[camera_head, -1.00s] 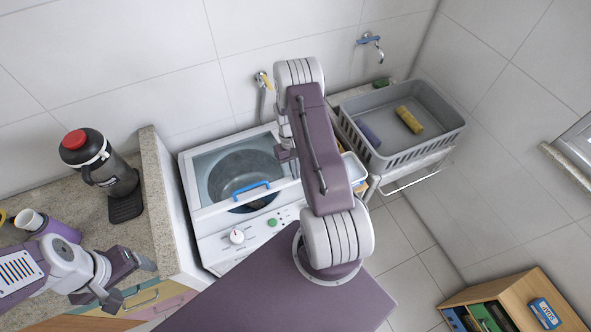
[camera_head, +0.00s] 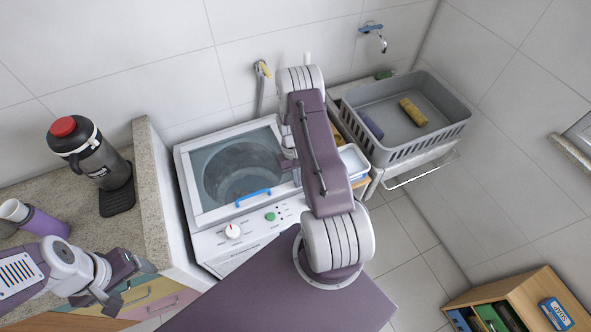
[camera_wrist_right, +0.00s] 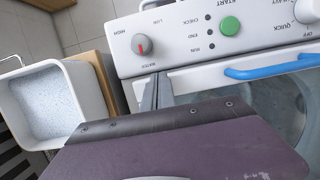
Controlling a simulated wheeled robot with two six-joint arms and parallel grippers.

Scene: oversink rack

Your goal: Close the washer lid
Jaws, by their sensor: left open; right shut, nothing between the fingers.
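The washer (camera_head: 232,190) is a white top-loader with a glass lid (camera_head: 240,165) and a blue handle (camera_head: 253,198). The lid lies flat over the drum, with its front edge down by the control panel (camera_head: 250,224). The handle also shows in the right wrist view (camera_wrist_right: 275,68). My right gripper (camera_wrist_right: 150,92) is shut and empty, at the lid's front edge beside the panel; whether it touches is unclear. My right arm hides it and the washer's right side in the head view. My left gripper (camera_head: 130,283) is open and empty, over drawers at the lower left, away from the washer.
A black flask with a red cap (camera_head: 88,150) and a purple cup (camera_head: 45,222) stand on the left counter (camera_head: 150,185). Right of the washer are a white tub of powder (camera_wrist_right: 52,103) and a grey basket (camera_head: 405,145). A wooden shelf (camera_head: 530,290) stands lower right.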

